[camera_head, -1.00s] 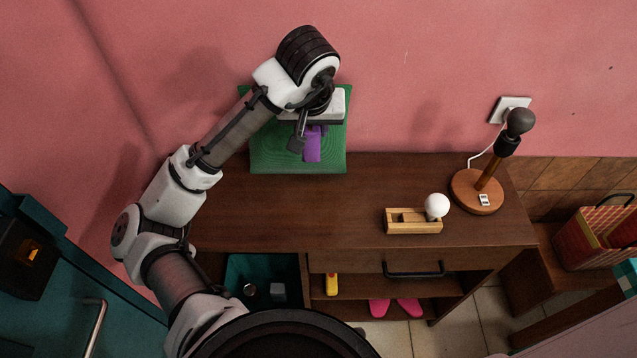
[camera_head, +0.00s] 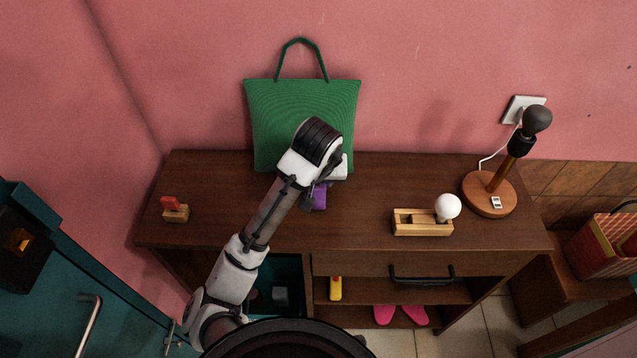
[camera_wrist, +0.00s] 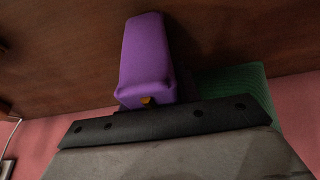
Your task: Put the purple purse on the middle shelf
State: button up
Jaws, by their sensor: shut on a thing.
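The purple purse (camera_head: 319,198) is held by my gripper (camera_head: 312,194) above the cabinet top, in front of the green bag. In the wrist view the purse (camera_wrist: 146,55) shows as a purple block with a small orange clasp, right beyond the dark gripper edge (camera_wrist: 175,122). My gripper is shut on it; the fingertips are mostly hidden. The brown cabinet (camera_head: 375,180) has open shelves below its top. The middle shelf (camera_head: 385,292) is under the drawer with the black handle and bears a yellow object (camera_head: 335,288).
The green bag (camera_head: 300,115) leans on the wall. A lamp (camera_head: 490,190), a wooden holder with a white bulb (camera_head: 424,221) and a small red-topped wooden block (camera_head: 175,210) stand on top. Pink shoes (camera_head: 400,315) lie on the lower shelf. The middle shelf is free right of the yellow object.

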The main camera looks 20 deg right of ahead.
jog(key=shift+f, duration=0.25)
jog(key=shift+f, duration=0.15)
jog(key=o, duration=1.1)
jog(key=shift+o, duration=0.2)
jog(key=shift+r, duration=0.3)
jog(key=p+v, duration=0.3)
jog(key=v, duration=0.8)
jog(key=shift+s+a+r, duration=0.1)
jog(key=shift+s+r, duration=0.15)
jog(key=shift+r, duration=0.1)
